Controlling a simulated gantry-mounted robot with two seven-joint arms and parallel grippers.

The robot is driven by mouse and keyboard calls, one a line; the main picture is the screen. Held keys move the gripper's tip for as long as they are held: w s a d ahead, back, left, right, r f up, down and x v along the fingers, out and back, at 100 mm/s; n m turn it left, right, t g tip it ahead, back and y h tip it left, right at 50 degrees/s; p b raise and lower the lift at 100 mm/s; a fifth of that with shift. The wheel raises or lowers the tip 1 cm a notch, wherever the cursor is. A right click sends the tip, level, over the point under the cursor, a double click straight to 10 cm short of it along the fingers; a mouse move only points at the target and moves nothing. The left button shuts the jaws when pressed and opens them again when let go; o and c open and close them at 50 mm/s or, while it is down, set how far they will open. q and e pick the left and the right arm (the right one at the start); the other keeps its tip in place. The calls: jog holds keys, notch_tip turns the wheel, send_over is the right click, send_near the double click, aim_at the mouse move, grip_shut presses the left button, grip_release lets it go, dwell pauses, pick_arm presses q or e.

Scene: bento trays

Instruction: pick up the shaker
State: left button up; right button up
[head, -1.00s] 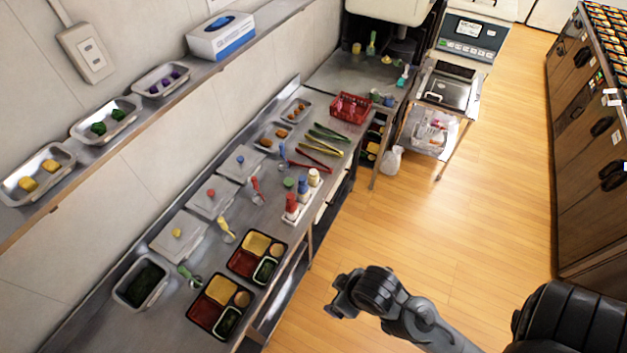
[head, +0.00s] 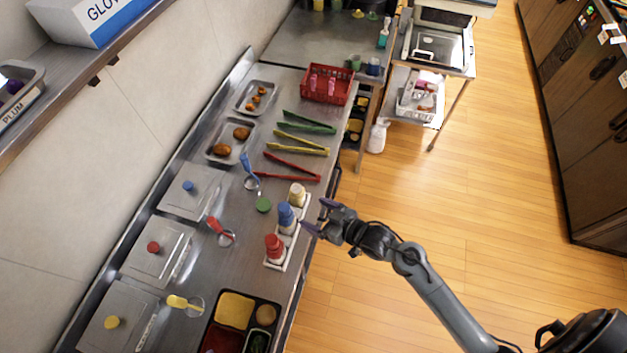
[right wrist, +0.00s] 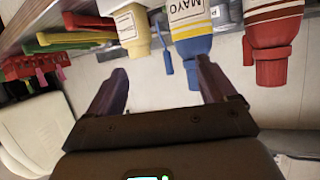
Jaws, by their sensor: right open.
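Several condiment containers stand on the metal counter. A white rack holds a red bottle (head: 275,249), a blue bottle (head: 286,218) and a cream one (head: 298,195). A small round green-topped item (head: 263,204), possibly the shaker, stands left of the rack; its body is hard to make out. My right gripper (head: 318,217) is open and empty at the counter's front edge, just right of the blue and cream containers. In the right wrist view, its fingers (right wrist: 160,85) point toward the upside-down cream container (right wrist: 132,32) and blue bottle labelled MAYO (right wrist: 190,28), without touching. My left gripper is out of view.
Red tongs (head: 292,167), yellow tongs and green tongs lie beyond the rack, with a red basket (head: 328,84) further back. Lidded pans and scoops lie to the left. A bento tray (head: 262,342) is in front. The floor at right is clear.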

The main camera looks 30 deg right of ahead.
aim_at(303, 198)
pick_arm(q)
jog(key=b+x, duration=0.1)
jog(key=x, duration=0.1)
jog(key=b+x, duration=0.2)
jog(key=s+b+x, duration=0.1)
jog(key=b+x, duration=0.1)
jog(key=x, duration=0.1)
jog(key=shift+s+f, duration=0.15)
pick_arm(e)
jog(key=shift+t, duration=0.4)
jog(key=w+f, duration=0.1)
jog(key=w, duration=0.1)
jog(key=w+f, duration=0.2)
jog(key=w, duration=0.1)
jog(key=w+f, duration=0.2)
jog(key=w, duration=0.1)
jog(key=shift+d+f, duration=0.25)
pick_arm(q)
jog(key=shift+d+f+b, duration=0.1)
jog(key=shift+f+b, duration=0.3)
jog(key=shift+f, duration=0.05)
pick_arm(e)
jog(key=shift+x, duration=3)
jog(key=shift+d, duration=0.1)
jog(key=c, duration=1.1)
